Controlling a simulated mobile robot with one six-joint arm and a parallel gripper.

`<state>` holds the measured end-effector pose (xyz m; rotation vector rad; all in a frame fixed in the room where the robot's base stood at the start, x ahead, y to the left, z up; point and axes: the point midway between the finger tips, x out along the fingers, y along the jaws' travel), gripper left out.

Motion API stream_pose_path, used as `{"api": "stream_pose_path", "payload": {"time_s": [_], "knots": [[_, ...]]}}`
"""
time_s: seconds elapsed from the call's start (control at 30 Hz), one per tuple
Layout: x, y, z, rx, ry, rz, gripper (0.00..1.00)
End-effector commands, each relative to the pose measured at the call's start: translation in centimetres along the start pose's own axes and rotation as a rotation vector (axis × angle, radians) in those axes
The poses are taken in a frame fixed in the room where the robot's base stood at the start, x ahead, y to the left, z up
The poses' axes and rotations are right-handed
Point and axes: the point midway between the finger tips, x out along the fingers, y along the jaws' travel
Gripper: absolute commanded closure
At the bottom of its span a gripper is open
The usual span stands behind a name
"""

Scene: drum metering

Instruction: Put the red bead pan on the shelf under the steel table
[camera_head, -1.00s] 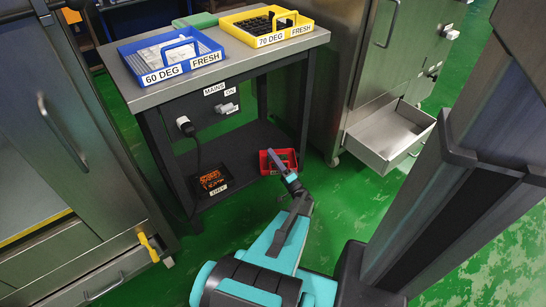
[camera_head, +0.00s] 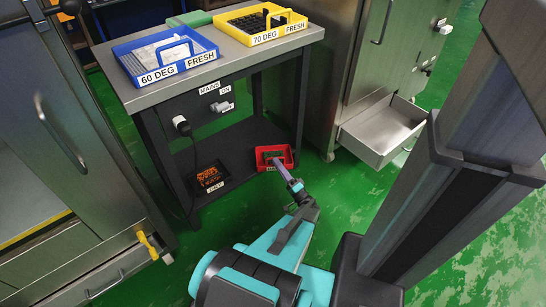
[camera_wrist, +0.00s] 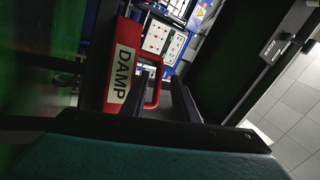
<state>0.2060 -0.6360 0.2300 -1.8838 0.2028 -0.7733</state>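The red bead pan (camera_head: 261,157) sits at the front right corner of the dark shelf (camera_head: 232,143) under the steel table (camera_head: 237,67). In the wrist view the red pan (camera_wrist: 107,95) shows its white DAMP label and a red loop handle. My gripper (camera_head: 284,172) is at the pan's near side, reaching in from the front. In the wrist view its two dark fingers (camera_wrist: 163,95) stand apart, with the handle close to their tips. They look open and not closed on the handle. The pan's underside is hidden.
A black tray (camera_head: 210,179) with orange contents sits on the shelf's left. A blue pan (camera_head: 166,62) and a yellow pan (camera_head: 262,28) stand on the tabletop. An open steel drawer (camera_head: 382,132) juts out at right. Green floor lies free in front.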

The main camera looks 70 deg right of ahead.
Motion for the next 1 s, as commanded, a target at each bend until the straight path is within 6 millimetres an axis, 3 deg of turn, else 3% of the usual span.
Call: {"api": "stream_pose_path", "payload": {"time_s": [0.2, 0.4, 1.0], "knots": [[-3.1, 0.0, -0.1, 0.000, 0.001, 0.000, 0.72], [-4.7, 0.0, 0.0, 0.001, 0.001, 0.000, 0.72], [-4.9, 0.0, 0.0, 0.001, 0.000, 0.000, 0.72]]}}
